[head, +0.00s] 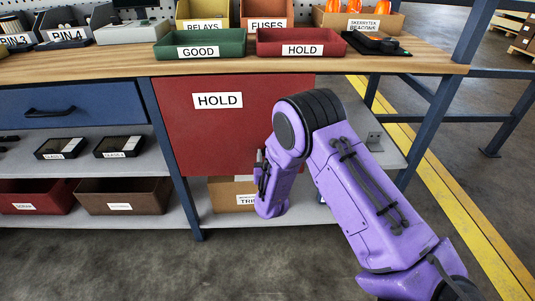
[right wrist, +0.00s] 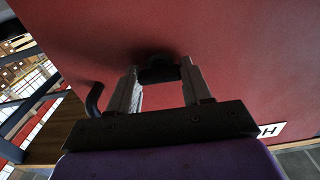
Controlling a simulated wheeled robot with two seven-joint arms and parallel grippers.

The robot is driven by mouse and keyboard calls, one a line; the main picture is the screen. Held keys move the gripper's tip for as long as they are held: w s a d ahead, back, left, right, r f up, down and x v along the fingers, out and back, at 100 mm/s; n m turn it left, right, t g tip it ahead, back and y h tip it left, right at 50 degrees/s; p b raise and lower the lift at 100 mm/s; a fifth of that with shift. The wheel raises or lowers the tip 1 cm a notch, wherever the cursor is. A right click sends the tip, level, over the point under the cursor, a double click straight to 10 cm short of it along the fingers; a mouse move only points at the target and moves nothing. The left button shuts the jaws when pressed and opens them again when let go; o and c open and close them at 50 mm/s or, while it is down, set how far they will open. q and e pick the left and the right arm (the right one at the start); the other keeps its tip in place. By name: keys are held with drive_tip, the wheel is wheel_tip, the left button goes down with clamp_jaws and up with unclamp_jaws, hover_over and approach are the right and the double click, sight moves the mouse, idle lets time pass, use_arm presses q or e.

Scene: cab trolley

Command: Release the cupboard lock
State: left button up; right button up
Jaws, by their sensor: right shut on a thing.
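The cupboard is the red door (head: 225,135) marked HOLD, under the right part of the workbench; its red face fills most of the right wrist view (right wrist: 235,60). My right gripper (head: 262,165) is at the door's lower right part, with the purple arm reaching in from the right. In the right wrist view my right gripper (right wrist: 160,85) has its two fingers on either side of a small dark lock knob (right wrist: 158,72) on the door and is shut on it. The knob's turn position is too dark to tell. My left gripper is out of view.
A dark curved handle (right wrist: 94,100) shows left of the fingers in the wrist view. The wooden bench top (head: 300,63) carries a green GOOD tray (head: 205,44) and a red HOLD tray (head: 300,43). A blue drawer (head: 85,108) lies left. Floor in front is clear.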

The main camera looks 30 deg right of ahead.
drive_tip(key=shift+n, duration=0.3)
drive_tip(key=o, duration=1.1)
drive_tip(key=shift+c, duration=0.2)
drive_tip(key=p+v, duration=0.1)
drive_tip(key=v, duration=0.9)
drive_tip(key=shift+s, duration=0.25)
drive_tip(key=shift+a, duration=0.15)
